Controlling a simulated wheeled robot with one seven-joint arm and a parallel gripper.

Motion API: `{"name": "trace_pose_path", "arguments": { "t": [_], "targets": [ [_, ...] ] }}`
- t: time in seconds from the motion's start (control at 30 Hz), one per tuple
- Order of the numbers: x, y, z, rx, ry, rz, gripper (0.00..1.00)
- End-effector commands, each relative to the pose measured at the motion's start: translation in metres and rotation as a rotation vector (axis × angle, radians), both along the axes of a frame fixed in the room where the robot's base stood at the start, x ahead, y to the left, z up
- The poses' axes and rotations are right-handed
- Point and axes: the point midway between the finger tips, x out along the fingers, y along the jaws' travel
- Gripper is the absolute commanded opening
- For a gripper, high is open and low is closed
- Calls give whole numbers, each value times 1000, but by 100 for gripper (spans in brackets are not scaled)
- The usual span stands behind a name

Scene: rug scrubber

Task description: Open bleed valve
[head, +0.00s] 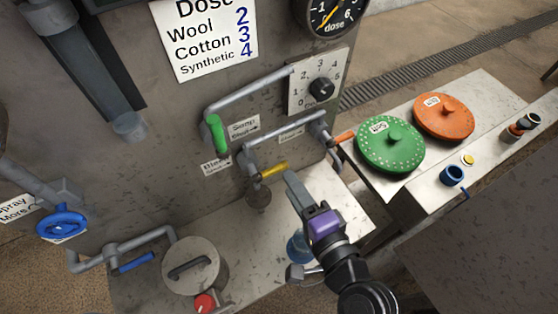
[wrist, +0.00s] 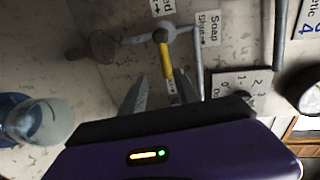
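The bleed valve has a yellow lever (head: 274,170) on a grey pipe on the machine's front, to the right of a label reading "Bleed" (head: 216,163) with an arrow. In the wrist view the yellow lever (wrist: 166,60) runs down from a round pipe joint. My gripper (head: 291,180) is just to the right of the lever's free end in the head view. In the wrist view my gripper (wrist: 158,84) has its fingers apart, with the lever's end appearing between or just beyond the tips. Contact cannot be told.
A green-handled soap valve (head: 216,134) is above left. A dial plate (head: 318,82) is above right. A round drain-like cup (head: 258,198) sits below the pipe. A blue glass-like vessel (head: 298,246) stands on the ledge beside my arm. Green (head: 390,146) and orange (head: 444,117) discs lie at right.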

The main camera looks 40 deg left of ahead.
Motion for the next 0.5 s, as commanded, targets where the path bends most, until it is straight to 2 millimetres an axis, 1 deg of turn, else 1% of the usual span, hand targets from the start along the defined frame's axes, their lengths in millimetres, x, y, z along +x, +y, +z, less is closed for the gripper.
{"name": "trace_pose_path", "arguments": {
  "t": [0.03, 0.17, 0.27, 0.5],
  "targets": [
    [0, 8, 3, 12, 9, 22, 37],
    [0, 21, 8, 28, 25, 51, 37],
    [4, 30, 8, 30, 27, 54, 37],
    [17, 63, 0, 27, 24, 53, 37]
  ]
}}
